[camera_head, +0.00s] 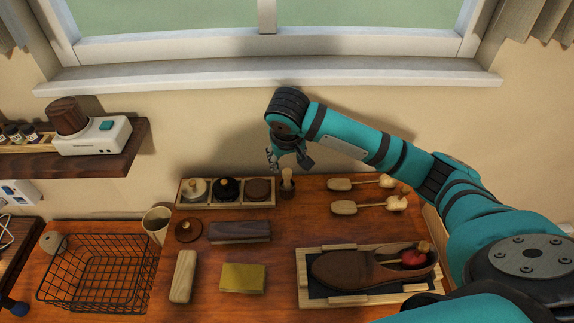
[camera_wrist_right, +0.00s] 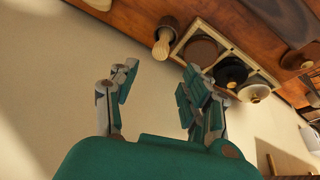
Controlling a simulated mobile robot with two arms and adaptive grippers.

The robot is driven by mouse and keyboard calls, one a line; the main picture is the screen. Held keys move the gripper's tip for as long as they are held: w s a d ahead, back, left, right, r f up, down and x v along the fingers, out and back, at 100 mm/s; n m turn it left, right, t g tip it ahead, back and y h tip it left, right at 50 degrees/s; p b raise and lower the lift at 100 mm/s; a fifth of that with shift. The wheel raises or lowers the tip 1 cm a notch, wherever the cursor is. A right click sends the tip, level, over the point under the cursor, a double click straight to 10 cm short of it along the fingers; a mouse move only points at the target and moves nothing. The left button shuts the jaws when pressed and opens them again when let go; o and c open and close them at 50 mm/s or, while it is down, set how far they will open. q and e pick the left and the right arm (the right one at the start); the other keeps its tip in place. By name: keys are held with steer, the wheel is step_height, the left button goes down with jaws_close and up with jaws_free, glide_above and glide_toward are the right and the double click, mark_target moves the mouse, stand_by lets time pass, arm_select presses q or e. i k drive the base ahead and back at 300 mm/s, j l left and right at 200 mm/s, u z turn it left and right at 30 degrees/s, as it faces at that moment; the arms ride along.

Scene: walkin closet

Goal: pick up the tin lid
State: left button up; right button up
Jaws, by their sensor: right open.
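A round brown lid with a small knob (camera_head: 188,231) lies on the wooden tabletop, in front of the left end of a tin tray (camera_head: 242,205). It seems to be the tin lid, and it also shows at the right edge of the wrist view (camera_wrist_right: 297,58). The tray holds a pale tin (camera_head: 194,191), a black tin (camera_head: 228,190) and a brown tin (camera_head: 258,190). The pale and black tins show knobs; the brown one shows none. My right gripper (camera_head: 290,160) is open and empty, above the back of the table, right of and behind the lid; it also shows in the wrist view (camera_wrist_right: 160,82). My left gripper is out of view.
A small upright brush (camera_head: 287,183) stands right of the tray, below my gripper. A dark block (camera_head: 240,232) lies close right of the lid. A cup (camera_head: 157,226) and wire basket (camera_head: 98,276) stand left. A shoe (camera_head: 350,268) rests on a tray at right.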

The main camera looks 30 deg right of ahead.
mark_target(188, 230)
steer(key=k, duration=1.5)
